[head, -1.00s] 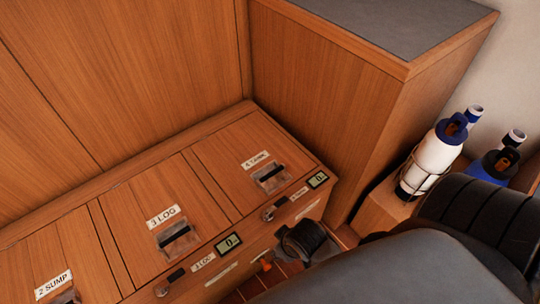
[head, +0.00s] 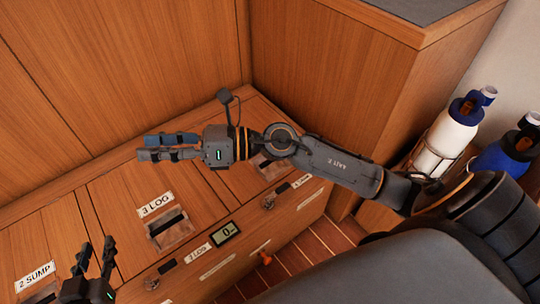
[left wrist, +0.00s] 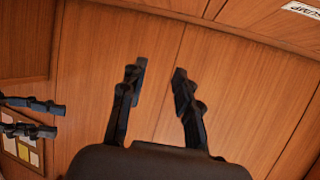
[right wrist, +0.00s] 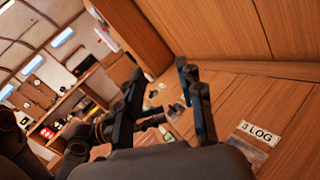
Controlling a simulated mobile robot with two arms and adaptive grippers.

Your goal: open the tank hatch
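The tank hatch (head: 264,119) is the wooden lid at the right end of the bench. My right arm crosses over it and hides its label and most of it; part of its recessed pull (head: 272,168) shows below the arm. No raised edge shows on the visible part. My right gripper (head: 147,148) is open and empty, pointing left above the log lid. Its fingers also show apart in the right wrist view (right wrist: 162,72). My left gripper (head: 97,250) is open and empty, low at left near the sump lid, fingers apart in the left wrist view (left wrist: 158,70).
The log lid (head: 125,190) and sump lid (head: 25,245) lie left of the tank hatch. Catches and a small display (head: 226,233) line the front edge. A wooden cabinet (head: 320,90) rises at right; a white bottle (head: 450,135) and a blue one (head: 505,155) stand beyond.

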